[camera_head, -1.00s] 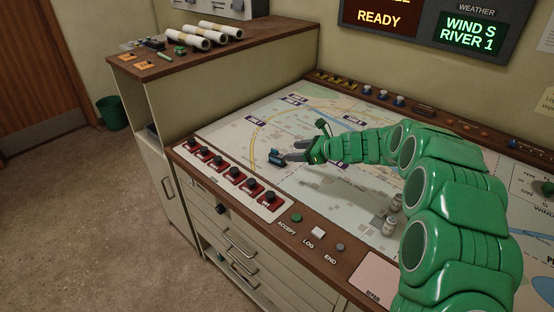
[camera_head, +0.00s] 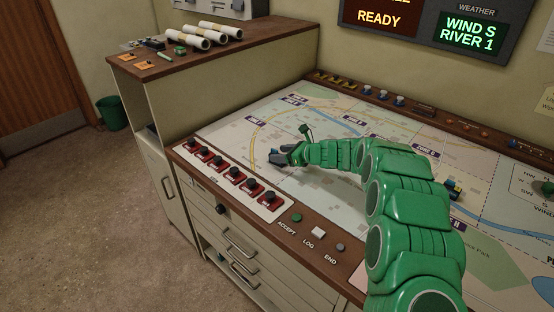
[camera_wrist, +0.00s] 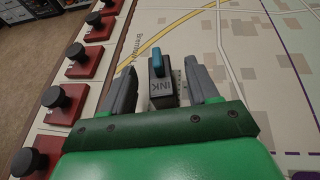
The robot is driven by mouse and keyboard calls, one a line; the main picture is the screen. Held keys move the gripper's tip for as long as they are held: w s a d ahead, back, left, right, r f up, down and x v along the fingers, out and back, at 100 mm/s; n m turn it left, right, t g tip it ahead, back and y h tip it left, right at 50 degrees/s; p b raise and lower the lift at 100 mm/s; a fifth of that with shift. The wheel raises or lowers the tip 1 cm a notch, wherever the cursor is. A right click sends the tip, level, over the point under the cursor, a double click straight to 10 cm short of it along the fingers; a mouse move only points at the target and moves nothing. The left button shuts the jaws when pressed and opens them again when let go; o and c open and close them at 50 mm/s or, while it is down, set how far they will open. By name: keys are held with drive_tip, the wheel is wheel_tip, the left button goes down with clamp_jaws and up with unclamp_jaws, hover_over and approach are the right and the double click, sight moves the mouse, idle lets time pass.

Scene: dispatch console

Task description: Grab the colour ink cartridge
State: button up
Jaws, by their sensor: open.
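Contact between finger and cartridge cannot be made out.
The map table (camera_head: 335,190) is mostly clear around my gripper. A row of black knobs on red bases (camera_head: 233,173) lines its left edge, close by. A small yellow and blue item (camera_head: 453,188) lies right of my arm. Paper rolls (camera_head: 212,32) lie on the cabinet.

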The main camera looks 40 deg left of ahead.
sight(273, 152)
drive_tip(key=x, duration=0.3)
drive_tip(key=shift+f, duration=0.15)
drive_tip(key=shift+s+a+f, duration=0.1)
drive_tip(key=shift+a, duration=0.45)
drive_tip(key=shift+c, duration=0.4)
drive_tip(key=c, duration=1)
